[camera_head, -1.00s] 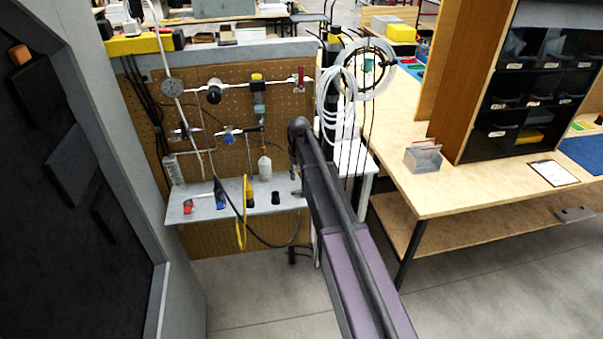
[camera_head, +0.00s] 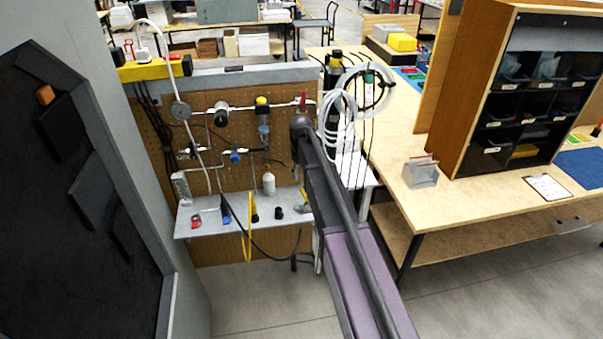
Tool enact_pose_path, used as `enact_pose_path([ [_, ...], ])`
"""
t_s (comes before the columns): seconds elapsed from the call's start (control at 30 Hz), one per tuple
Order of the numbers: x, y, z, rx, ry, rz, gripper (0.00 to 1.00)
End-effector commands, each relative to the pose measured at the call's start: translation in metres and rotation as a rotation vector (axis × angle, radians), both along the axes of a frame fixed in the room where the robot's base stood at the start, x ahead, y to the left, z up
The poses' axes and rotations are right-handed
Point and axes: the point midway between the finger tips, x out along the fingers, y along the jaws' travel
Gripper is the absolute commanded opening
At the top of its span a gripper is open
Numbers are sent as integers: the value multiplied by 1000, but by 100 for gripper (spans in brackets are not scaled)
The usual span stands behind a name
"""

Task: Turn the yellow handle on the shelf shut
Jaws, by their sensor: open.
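A white shelf (camera_head: 212,226) projects from the pegboard left of centre. A small yellow part (camera_head: 304,196), perhaps the yellow handle, shows at the shelf's right end, partly hidden by my arm. Its turned position is too small to tell. Another yellow piece (camera_head: 254,212) stands mid-shelf, with a yellow loop (camera_head: 246,240) hanging below the front edge. My purple and black arm reaches up from the bottom, just right of the shelf. My gripper cannot be made out; the arm hides that area.
The pegboard (camera_head: 215,130) carries pipes, a gauge (camera_head: 181,110) and valves. White hose coils (camera_head: 338,120) hang right of my arm. A wooden workbench (camera_head: 460,210) with a bin cabinet stands at right. A dark panel (camera_head: 60,190) closes the left. The floor (camera_head: 260,300) below the shelf is clear.

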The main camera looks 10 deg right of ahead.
Motion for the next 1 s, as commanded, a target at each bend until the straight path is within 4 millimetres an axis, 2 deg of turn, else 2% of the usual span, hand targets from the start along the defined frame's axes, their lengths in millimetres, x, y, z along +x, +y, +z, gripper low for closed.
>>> enact_pose_path([
  [0.03,0,0,9,0,0,0,57],
  [0.33,0,0,34,0,0,0,57],
  [0.8,0,0,59,0,0,0,57],
  [1.0,-15,0,41,0,0,-18,57],
])
